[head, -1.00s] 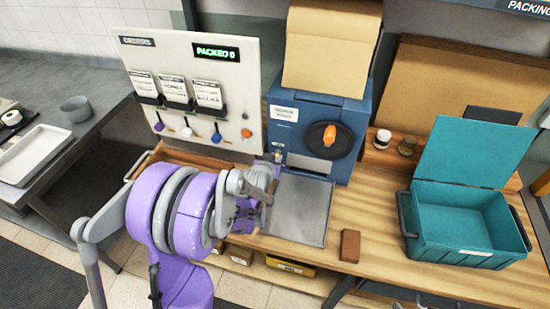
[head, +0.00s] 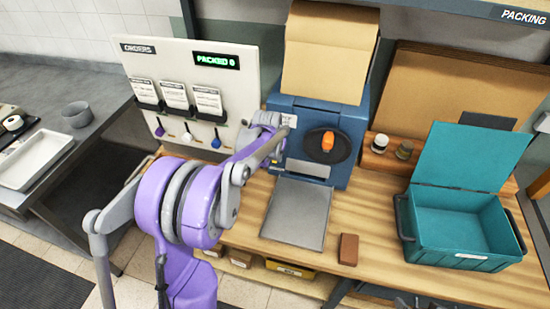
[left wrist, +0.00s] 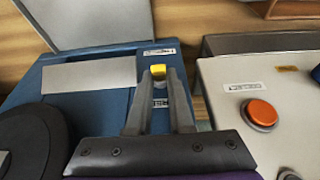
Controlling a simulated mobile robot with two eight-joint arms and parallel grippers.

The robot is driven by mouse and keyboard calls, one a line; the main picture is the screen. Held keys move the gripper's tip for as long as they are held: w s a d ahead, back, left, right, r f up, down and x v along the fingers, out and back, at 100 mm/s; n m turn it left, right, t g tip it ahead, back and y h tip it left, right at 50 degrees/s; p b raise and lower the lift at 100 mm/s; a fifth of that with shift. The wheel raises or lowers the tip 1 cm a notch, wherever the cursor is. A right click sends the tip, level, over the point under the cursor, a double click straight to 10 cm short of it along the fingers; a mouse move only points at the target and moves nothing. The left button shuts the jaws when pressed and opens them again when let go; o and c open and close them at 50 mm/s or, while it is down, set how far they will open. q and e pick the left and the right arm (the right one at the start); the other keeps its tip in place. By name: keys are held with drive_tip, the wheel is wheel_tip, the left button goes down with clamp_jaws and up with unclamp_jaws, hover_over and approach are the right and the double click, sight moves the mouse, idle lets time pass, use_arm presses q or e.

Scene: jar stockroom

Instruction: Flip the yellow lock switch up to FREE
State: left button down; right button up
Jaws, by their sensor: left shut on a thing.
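The yellow lock switch (left wrist: 158,71) shows in the left wrist view as a small yellow cap on the blue machine's front. My left gripper (left wrist: 156,75) is shut on it, with the two grey fingers on either side of its cap. In the head view my left gripper (head: 286,122) is at the upper left of the blue machine (head: 354,122) and hides the switch. Small labels sit on both sides of the switch in the wrist view; I cannot read them. My right gripper is not in view.
The machine has a black dial with an orange handle (head: 328,140); a grey plate (head: 297,212) lies before it. The white orders board (head: 240,90) with an orange button (left wrist: 261,113) stands alongside. A brown block (head: 348,249) and an open teal box (head: 462,225) are right.

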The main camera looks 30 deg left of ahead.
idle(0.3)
use_arm(q)
drive_tip(key=c, duration=0.8)
unclamp_jaws()
drive_tip(key=shift+r, duration=0.15)
drive_tip(key=a+v, duration=0.1)
drive_tip(key=v, duration=0.9)
drive_tip(key=shift+d+r, duration=0.35)
drive_tip(key=shift+d, duration=0.1)
